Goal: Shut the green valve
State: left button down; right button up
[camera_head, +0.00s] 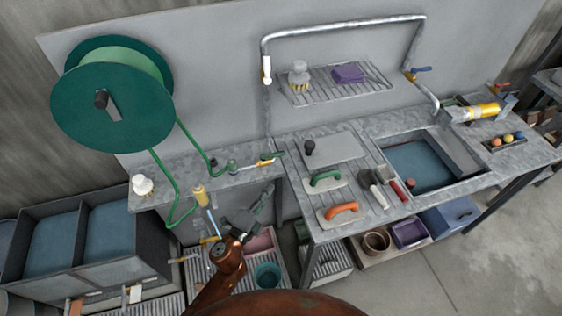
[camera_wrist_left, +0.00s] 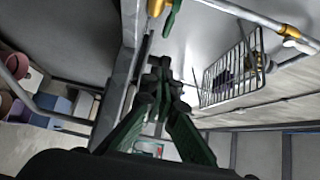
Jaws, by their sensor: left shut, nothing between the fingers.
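The green valve handle (camera_head: 279,154) sits on a brass fitting (camera_head: 265,161) at the back edge of the left bench, near the hose end. In the left wrist view the green handle (camera_wrist_left: 173,17) hangs at the top edge beside its brass body (camera_wrist_left: 155,7), partly cut off. My left gripper (camera_head: 267,193) is below and in front of the valve, apart from it, by the bench's front edge. In the left wrist view the left gripper (camera_wrist_left: 160,75) has its fingers together and empty. My right gripper is not in view.
A green hose reel (camera_head: 112,95) hangs on the wall at the left, with its hose looping to the bench. The metal bench top (camera_head: 240,180) is close to my gripper.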

pick_arm(q)
jog(key=shift+r, duration=0.2)
jog(key=shift+w, duration=0.1)
jog(key=b, duration=0.1)
send_near(283, 155)
jog(key=w+d, duration=0.2)
jog(key=d, duration=0.2)
jog(key=shift+w+a, duration=0.25)
jog(key=shift+w, duration=0.3)
jog(key=shift+w+a, duration=0.2)
jog(key=shift+w, duration=0.35)
jog(key=shift+w+a+b, duration=0.2)
jog(key=shift+w+b, duration=0.1)
jog(key=shift+w, duration=0.3)
